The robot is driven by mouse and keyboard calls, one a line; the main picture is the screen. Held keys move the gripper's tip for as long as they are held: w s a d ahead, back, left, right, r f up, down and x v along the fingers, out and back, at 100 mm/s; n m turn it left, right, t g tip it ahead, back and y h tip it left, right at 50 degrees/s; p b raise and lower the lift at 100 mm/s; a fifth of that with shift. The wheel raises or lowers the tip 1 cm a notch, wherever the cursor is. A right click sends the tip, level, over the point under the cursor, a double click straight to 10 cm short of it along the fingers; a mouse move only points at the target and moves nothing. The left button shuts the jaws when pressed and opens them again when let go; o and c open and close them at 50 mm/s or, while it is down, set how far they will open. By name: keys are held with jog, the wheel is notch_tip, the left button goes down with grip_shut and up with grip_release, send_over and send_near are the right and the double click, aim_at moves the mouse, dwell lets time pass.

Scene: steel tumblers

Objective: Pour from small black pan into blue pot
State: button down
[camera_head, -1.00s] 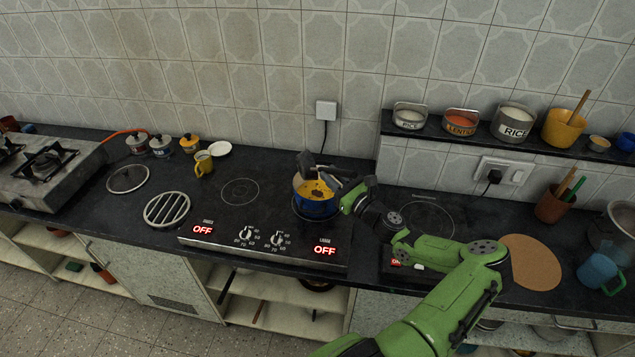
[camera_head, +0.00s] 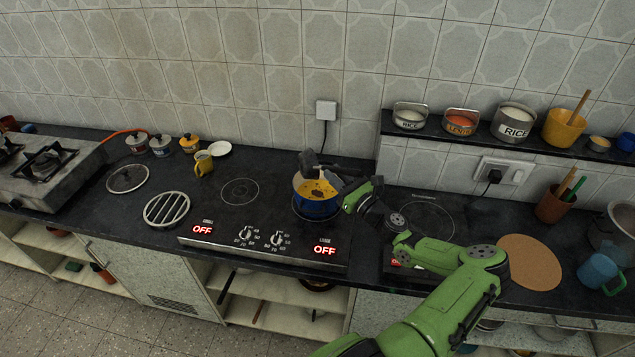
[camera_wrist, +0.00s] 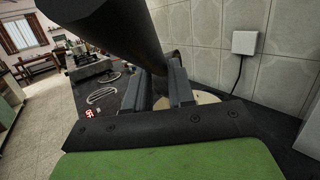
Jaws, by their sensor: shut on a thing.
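The blue pot (camera_head: 318,208) stands on the right ring of the black hob. Yellow contents with some dark bits show inside it. The small black pan (camera_head: 309,160) is held tilted above the pot's back rim. In the wrist view the pan (camera_wrist: 105,22) is a large dark shape over my fingers. My gripper (camera_head: 338,180) is at the pot's right, shut on the pan; its fingers (camera_wrist: 178,85) show in the wrist view. The pan's inside is hidden, and the pot is mostly hidden in the wrist view.
A yellow mug (camera_head: 203,164) and white saucer (camera_head: 220,148) stand left of the hob. A round metal trivet (camera_head: 166,209) lies at the hob's left. A shelf (camera_head: 480,139) with tins is on the right. A wall plug (camera_head: 326,110) is behind the pot.

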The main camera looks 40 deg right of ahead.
jog(key=shift+s+d+m, duration=0.1)
jog(key=shift+d+m, duration=0.15)
jog(key=shift+m, duration=0.05)
jog(key=shift+s+d+f+m, duration=0.1)
jog(key=shift+d+m, duration=0.2)
dwell(0.3)
jog(key=shift+s+d+m+h, duration=0.1)
jog(key=shift+d+m+h, duration=0.1)
jog(key=shift+m+h, duration=0.1)
jog(key=shift+f+t, duration=0.1)
jog(key=shift+t, duration=0.2)
jog(key=shift+s+d+m+b, duration=0.1)
jog(key=shift+d+m+b, duration=0.2)
jog(key=shift+m, duration=0.1)
jog(key=shift+f, duration=0.1)
